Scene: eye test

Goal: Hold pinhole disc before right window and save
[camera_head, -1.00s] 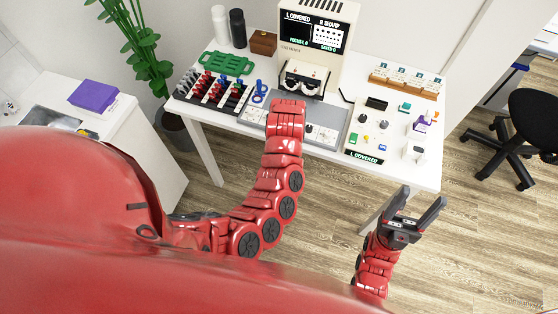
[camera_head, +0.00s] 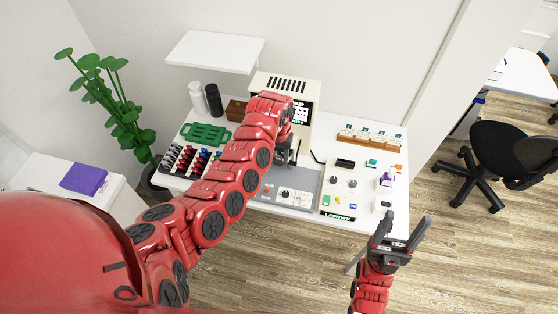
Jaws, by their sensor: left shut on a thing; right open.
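The cream eye tester (camera_head: 262,78) stands at the back of the white table. My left arm and hand hide most of its screen (camera_head: 302,116) and its windows. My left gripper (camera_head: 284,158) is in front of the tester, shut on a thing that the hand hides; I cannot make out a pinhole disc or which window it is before. A cream control panel (camera_head: 352,165) with knobs and coloured buttons lies to the right; its front display (camera_head: 337,216) is too small to read. My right gripper (camera_head: 396,238) is open and empty, off the table's front right edge.
A rack of handled pieces (camera_head: 184,160), a green tray (camera_head: 206,135) and two bottles (camera_head: 214,99) stand on the left. A wooden card holder (camera_head: 369,138) is at the back right. A white shelf (camera_head: 214,51) hangs above. A grey-white base panel (camera_head: 287,197) lies in front.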

